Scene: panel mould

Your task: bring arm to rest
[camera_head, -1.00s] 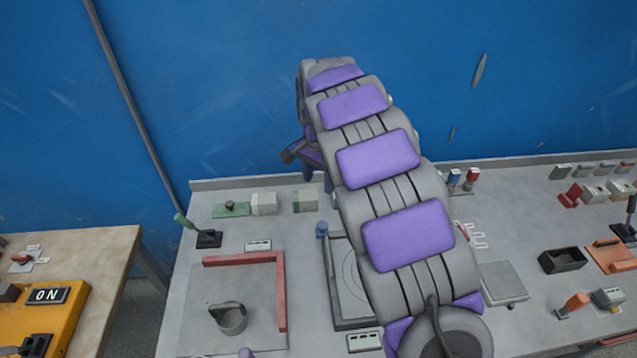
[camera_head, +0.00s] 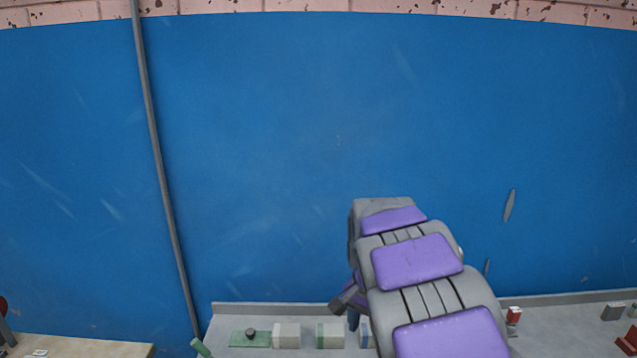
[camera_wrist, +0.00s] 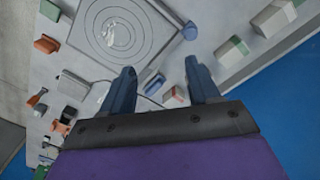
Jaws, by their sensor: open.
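My gripper (camera_wrist: 160,88) shows in the wrist view with its two dark blue fingers apart and nothing between them. It hangs above the grey bench panel (camera_wrist: 75,65), clear of the parts on it. In the head view my grey and purple arm reaches up from the lower right in front of the blue wall. The gripper's fingers are mostly hidden behind the arm there.
A square plate with rings (camera_wrist: 125,32) lies on the panel. Green and white blocks (camera_head: 287,335) stand along the bench's back edge, before the blue wall (camera_head: 270,150). A grey pipe (camera_head: 160,170) runs down the wall. A wooden table (camera_head: 80,347) is at lower left.

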